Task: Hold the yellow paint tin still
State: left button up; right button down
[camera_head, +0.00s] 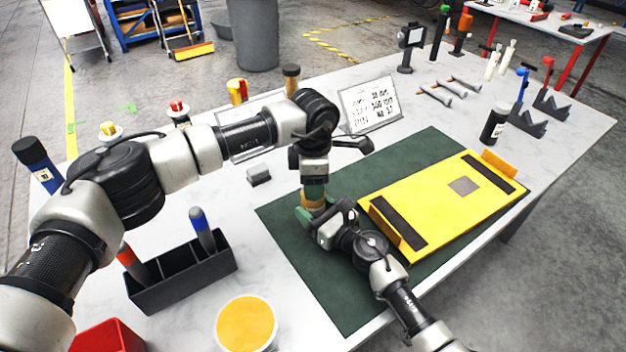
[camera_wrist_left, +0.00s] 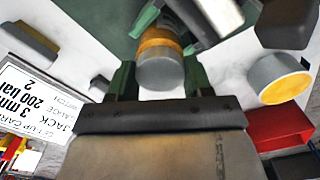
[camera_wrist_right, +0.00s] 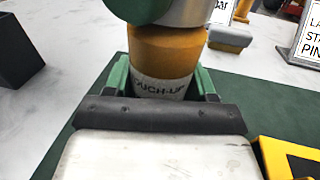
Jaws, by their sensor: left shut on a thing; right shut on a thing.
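The paint tin (camera_head: 313,194), with a yellow-orange band and a "TOUCH-UP" label, stands upright over the green mat (camera_head: 300,262). My right gripper (camera_wrist_right: 162,82) is shut around its lower, labelled part from the side. My left gripper (camera_wrist_left: 160,78) comes from above and is shut on the tin's grey upper end. The band also shows in the left wrist view (camera_wrist_left: 158,44) and in the right wrist view (camera_wrist_right: 165,52). The head view partly hides the tin behind both grippers. Whether its base touches the mat is hidden.
A yellow plate casting (camera_head: 440,215) with black strips lies on the mat at right. A black divided holder (camera_head: 185,280), a round tub (camera_head: 246,325) with a yellow top and a red box (camera_head: 108,337) stand at front left. A grey block (camera_head: 259,175) and a sign (camera_head: 370,105) are behind.

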pick_arm(q)
jog(key=n, duration=0.6)
jog(key=shift+n, duration=0.3)
jog(key=n, duration=1)
jog(key=shift+r, duration=0.1)
jog(key=n, duration=0.6)
jog(key=shift+r, duration=0.15)
jog(key=shift+r, duration=0.95)
